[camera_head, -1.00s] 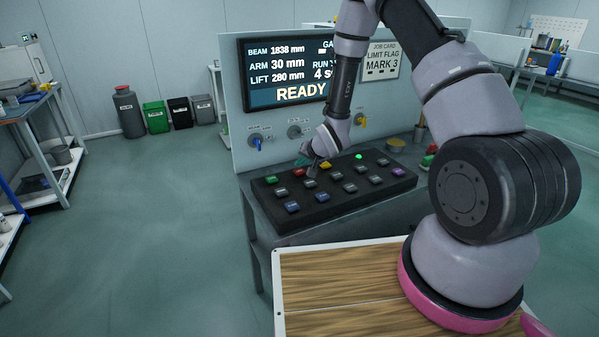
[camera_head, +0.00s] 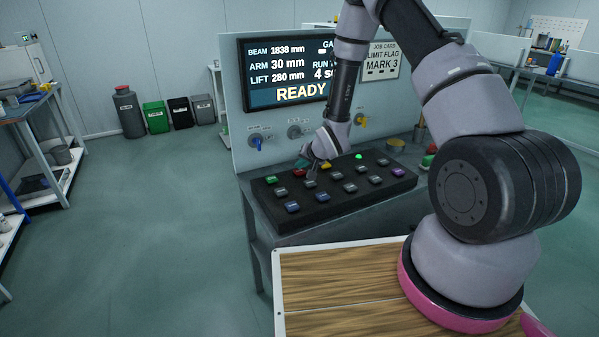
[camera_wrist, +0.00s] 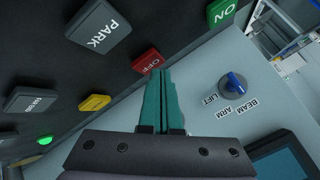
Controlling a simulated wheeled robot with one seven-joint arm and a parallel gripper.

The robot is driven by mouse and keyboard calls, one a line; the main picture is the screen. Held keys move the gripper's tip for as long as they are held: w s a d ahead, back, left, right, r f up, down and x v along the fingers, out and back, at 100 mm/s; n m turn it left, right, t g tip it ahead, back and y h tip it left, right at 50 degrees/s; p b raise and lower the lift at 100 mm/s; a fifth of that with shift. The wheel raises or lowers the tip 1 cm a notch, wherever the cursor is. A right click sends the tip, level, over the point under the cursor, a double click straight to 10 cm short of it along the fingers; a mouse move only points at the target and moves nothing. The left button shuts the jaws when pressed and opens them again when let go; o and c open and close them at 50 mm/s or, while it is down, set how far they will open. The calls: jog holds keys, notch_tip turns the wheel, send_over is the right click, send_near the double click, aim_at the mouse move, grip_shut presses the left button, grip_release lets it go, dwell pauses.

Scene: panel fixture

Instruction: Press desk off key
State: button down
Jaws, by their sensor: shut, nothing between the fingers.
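The red OFF key (camera_wrist: 147,61) is on the dark key panel. In the wrist view its lettering shows, and the tips of my gripper (camera_wrist: 159,74) overlap its lower right edge. My gripper's teal fingers are together and empty. I cannot tell whether the tips touch the key. In the head view the red key (camera_head: 299,174) is near the panel's back left, with my gripper (camera_head: 302,163) just behind it, partly hidden by my wrist.
A green ON key (camera_wrist: 222,11), a grey PARK key (camera_wrist: 98,27) and a yellow key (camera_wrist: 95,102) are near. Behind the panel stands an upright board with a blue knob (camera_head: 256,143) and a screen (camera_head: 285,72) reading READY. A green light (camera_head: 359,157) glows on the panel.

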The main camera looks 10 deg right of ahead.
aim_at(301, 172)
jog(key=shift+f, duration=0.45)
dwell(0.7)
jog(key=shift+r, duration=0.85)
jog(key=shift+r, duration=0.1)
jog(key=shift+r, duration=2.45)
